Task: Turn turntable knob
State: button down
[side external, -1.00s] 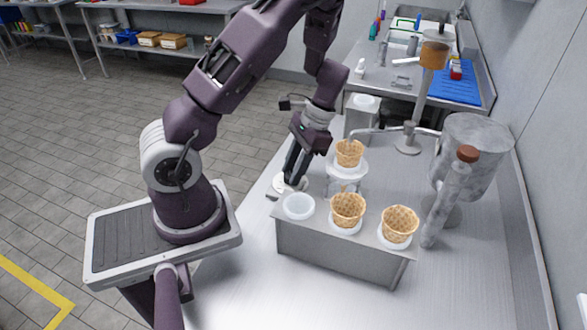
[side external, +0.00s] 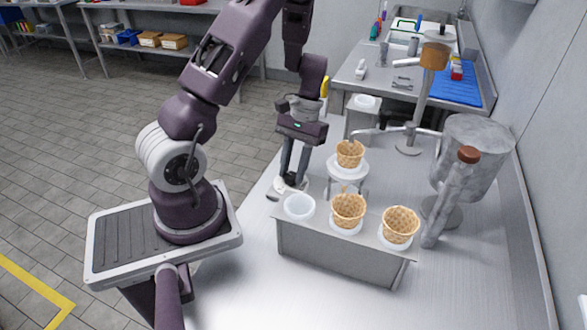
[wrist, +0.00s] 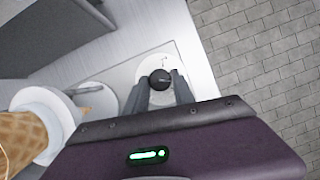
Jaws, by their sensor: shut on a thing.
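The turntable knob (wrist: 159,77) is a dark round knob standing on a white disc (wrist: 150,62) in the wrist view. My gripper (side external: 291,180) points down at the left edge of the table, and its two fingers are shut on the knob, one on each side. In the side external view the fingers mostly hide the knob, and only part of the white disc (side external: 280,188) shows around the fingertips.
One cone (side external: 350,153) sits on a raised white stand. A large metal cylinder (side external: 470,160) is at the right. The table's front right is clear.

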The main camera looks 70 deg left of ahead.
jog(key=n+t+h, duration=0.1)
jog(key=n, duration=0.2)
jog(key=shift+s+a+n, duration=0.1)
jog(key=shift+n, duration=0.3)
jog(key=n+t, duration=0.1)
jog(key=n, duration=0.2)
jog(key=shift+s+n+h, duration=0.1)
jog(key=shift+n+h, duration=0.2)
jog(key=n+t, duration=0.1)
jog(key=n, duration=0.2)
jog(key=shift+s+a+n+t, duration=0.1)
jog(key=shift+s+n+t, duration=0.05)
jog(key=shift+n+t, duration=0.2)
jog(key=shift+s+n+t, duration=0.15)
jog(key=shift+n+t, duration=0.7)
jog(key=shift+n, duration=1.2)
jog(key=c, duration=1.1)
grip_release()
jog(key=shift+o, duration=0.2)
jog(key=v, duration=0.7)
